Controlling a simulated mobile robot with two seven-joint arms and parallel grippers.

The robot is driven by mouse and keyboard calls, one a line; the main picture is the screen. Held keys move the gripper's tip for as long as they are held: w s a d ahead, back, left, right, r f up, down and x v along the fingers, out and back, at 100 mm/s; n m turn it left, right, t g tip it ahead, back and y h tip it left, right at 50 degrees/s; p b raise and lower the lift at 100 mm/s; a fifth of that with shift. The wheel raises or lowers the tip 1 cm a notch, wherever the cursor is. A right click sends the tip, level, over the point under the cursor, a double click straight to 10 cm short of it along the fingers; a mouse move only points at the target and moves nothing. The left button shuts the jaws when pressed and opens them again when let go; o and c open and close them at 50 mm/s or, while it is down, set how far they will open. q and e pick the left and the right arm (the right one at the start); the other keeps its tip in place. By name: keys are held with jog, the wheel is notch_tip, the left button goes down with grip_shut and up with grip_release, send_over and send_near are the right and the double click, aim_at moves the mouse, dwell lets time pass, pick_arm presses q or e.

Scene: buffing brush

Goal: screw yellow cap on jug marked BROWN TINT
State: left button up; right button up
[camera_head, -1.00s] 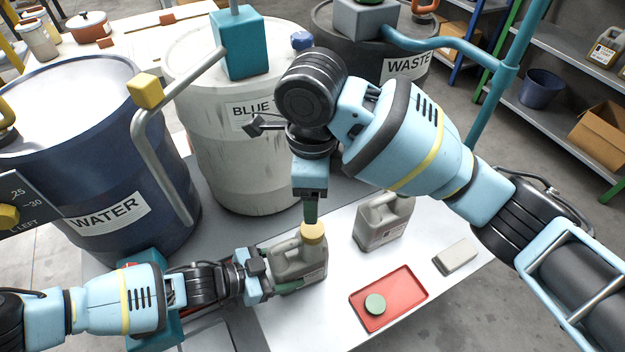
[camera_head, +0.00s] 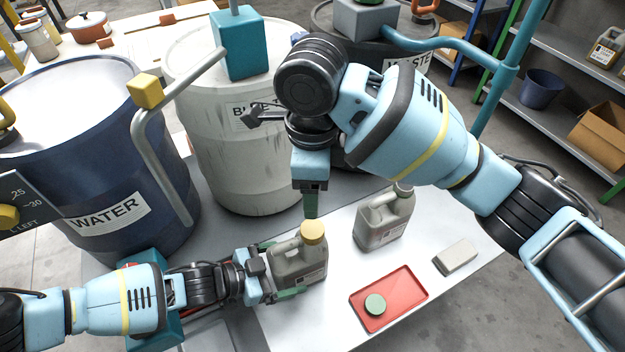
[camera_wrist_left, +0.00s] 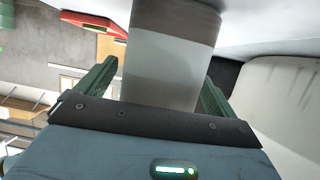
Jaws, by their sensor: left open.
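A grey jug (camera_head: 300,262) stands upright on the white table, with a yellow cap (camera_head: 313,232) on its neck. Its label is too small to read. My left gripper (camera_head: 278,272) is open, with its green fingers on either side of the jug body. In the left wrist view, the jug (camera_wrist_left: 168,60) stands between the spread fingers, with gaps beside it. My right gripper (camera_head: 311,216) points down just above the yellow cap. Its fingers overlap in this view, so their opening is hidden.
A second grey jug (camera_head: 384,220) stands to the right. A red tray (camera_head: 405,290) holds a green round cap (camera_head: 375,304). A pale block (camera_head: 455,257) lies farther right. Drums marked WATER (camera_head: 70,150), BLUE (camera_head: 215,140) and WASTE (camera_head: 345,35) stand behind.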

pick_arm(q)
jog(key=p+v, duration=0.1)
jog(key=v, duration=0.6)
jog(key=shift+a+r, duration=0.2)
jog(key=shift+a, duration=0.15)
jog(key=shift+s+f, duration=0.1)
jog(key=shift+s, duration=0.1)
